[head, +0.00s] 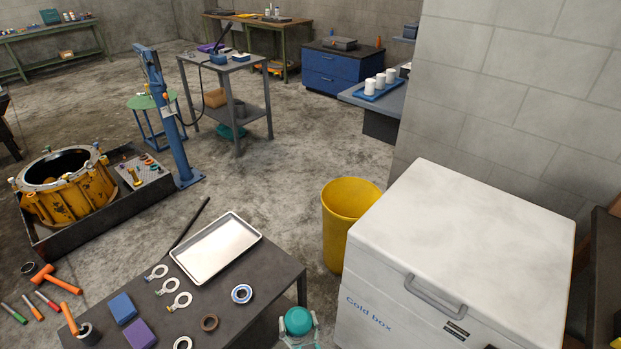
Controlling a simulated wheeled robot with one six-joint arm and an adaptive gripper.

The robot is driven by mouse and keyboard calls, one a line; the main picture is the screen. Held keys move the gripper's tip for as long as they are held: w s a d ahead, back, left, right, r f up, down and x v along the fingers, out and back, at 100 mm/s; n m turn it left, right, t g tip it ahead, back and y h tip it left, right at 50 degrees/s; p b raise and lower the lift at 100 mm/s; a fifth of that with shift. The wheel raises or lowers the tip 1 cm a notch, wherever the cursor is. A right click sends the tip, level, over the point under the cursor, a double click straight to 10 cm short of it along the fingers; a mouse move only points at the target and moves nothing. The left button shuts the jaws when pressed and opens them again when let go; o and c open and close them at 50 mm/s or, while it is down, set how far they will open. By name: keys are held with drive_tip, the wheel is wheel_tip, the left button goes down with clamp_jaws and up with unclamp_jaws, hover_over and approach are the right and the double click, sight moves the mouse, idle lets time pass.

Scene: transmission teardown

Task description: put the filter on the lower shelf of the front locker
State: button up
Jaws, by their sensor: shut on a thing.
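My gripper (300,343) is at the bottom edge, between the dark bench and the cold box. Its pale fingers are shut on a teal round-topped thing (298,320), which may be the filter; only its top shows clearly. The lower part of the gripper is cut off by the frame. I see nothing that I can clearly tell to be the front locker or its lower shelf.
A white cold box (465,240) fills the lower right, with a yellow bin (347,205) beside it. The dark bench (262,285) holds a metal tray (216,248) and small parts. White cylinders stand on a blue tray (358,93) farther back. Open floor lies mid-room.

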drive_tip(key=s+d+f+m+h, duration=0.1)
drive_tip(key=d+f+h, duration=0.1)
drive_tip(key=d, duration=0.9)
drive_tip(key=s+d+f+m+h, duration=0.1)
drive_tip(key=d+f+m+h, duration=0.1)
drive_tip(key=d, duration=0.9)
drive_tip(key=shift+f+t+h, duration=0.3)
drive_tip(key=shift+f, duration=0.5)
